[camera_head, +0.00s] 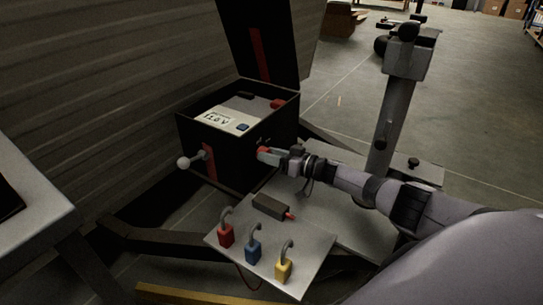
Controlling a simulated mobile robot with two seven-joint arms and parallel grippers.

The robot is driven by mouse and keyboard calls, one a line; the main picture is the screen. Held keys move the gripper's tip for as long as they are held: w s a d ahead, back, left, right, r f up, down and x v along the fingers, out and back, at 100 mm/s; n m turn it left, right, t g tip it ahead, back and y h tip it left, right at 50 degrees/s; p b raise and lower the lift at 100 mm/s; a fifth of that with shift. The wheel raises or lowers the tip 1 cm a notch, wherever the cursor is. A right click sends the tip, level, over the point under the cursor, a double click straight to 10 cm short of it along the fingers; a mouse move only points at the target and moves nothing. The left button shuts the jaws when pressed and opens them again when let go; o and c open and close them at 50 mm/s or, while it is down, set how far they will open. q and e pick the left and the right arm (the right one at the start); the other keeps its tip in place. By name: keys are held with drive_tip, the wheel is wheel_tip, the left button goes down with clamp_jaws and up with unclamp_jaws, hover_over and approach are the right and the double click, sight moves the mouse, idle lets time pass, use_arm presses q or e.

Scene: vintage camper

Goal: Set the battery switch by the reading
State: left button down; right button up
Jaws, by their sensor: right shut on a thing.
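A black battery box (226,158) stands open with its lid (262,45) raised. On top of the battery inside is a pale meter (222,119) with a voltage reading; its digits are too small to read surely, perhaps 11.8 V. My right gripper (268,154) is at the front right face of the box, shut on a small red part there, seemingly the battery switch handle. The fingers hide most of it, so its setting cannot be told. A lever with a white ball knob (183,163) sticks out by a red strip on the left face. My left gripper is not in view.
Red (226,236), blue (253,251) and yellow (283,270) padlocks stand on a grey plate (309,252) in front of the box. A dark block with a red tip (272,207) lies behind them. A grey post (388,118) rises to the right.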

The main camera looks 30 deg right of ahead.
drive_tip(key=o, duration=1.1)
drive_tip(key=shift+c, duration=0.2)
use_arm(q)
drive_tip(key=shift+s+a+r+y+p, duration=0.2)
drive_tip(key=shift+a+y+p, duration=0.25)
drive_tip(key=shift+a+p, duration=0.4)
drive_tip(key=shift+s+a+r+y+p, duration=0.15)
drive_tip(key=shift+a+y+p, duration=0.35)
drive_tip(key=shift+p, duration=0.5)
use_arm(e)
drive_tip(key=v, duration=0.7)
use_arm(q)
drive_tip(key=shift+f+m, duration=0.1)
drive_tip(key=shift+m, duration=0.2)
use_arm(e)
drive_tip(key=shift+s, duration=0.15)
